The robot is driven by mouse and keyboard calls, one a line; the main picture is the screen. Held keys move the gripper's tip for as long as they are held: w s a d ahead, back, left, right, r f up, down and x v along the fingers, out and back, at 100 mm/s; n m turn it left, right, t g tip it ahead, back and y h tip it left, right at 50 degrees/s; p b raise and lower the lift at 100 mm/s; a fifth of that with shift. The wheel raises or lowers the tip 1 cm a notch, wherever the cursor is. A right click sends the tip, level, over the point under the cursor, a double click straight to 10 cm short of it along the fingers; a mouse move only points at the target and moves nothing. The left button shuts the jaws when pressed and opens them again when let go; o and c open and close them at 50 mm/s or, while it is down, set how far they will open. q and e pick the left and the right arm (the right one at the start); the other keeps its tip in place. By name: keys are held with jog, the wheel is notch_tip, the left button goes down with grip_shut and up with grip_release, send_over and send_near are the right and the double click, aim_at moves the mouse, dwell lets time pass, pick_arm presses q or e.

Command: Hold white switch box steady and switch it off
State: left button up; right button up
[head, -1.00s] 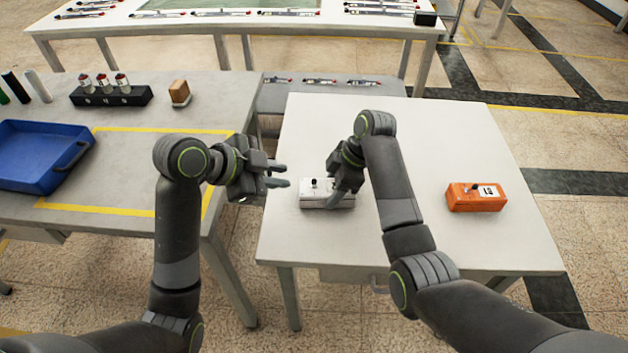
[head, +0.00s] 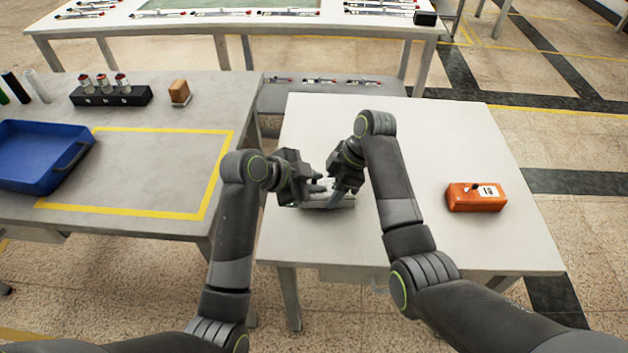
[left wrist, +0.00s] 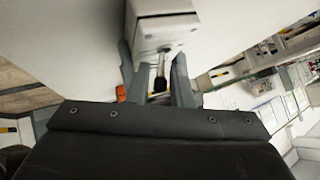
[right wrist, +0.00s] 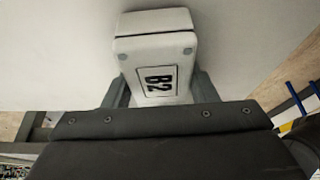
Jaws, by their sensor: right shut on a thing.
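The white switch box (head: 330,203) stands on the white table (head: 425,180), mostly hidden by my grippers in the head view. The right wrist view shows its B2 label (right wrist: 159,79). My right gripper (right wrist: 155,88) is shut on the box's right part, one finger along each side. My left gripper (head: 318,186) is open over the box's left part. In the left wrist view its fingers (left wrist: 153,62) stand apart, with the dark switch lever (left wrist: 160,82) between them. I cannot tell whether they touch the lever or which way it is set.
An orange switch box (head: 476,197) with a lever stands apart at the right of the table. On the grey table at left are a blue tray (head: 40,157), a black holder (head: 110,97) and a brown block (head: 179,92). The table's right part is otherwise clear.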

pick_arm(q)
grip_shut()
jog(key=shift+w, duration=0.1)
jog(key=g, duration=0.1)
jog(key=w+n+g, duration=0.1)
jog(key=g, duration=0.1)
jog(key=shift+w+a+r, duration=0.1)
jog(key=shift+w+r, duration=0.05)
jog(key=shift+r, duration=0.05)
jog(key=shift+w+f+n+g, duration=0.1)
jog(key=shift+w+n+g, duration=0.4)
jog(key=shift+g, duration=0.5)
jog(key=shift+w+f+n+g, duration=0.1)
jog(key=shift+w+n+g, duration=0.15)
jog(key=shift+n+g, duration=0.55)
jog(key=shift+g, duration=0.4)
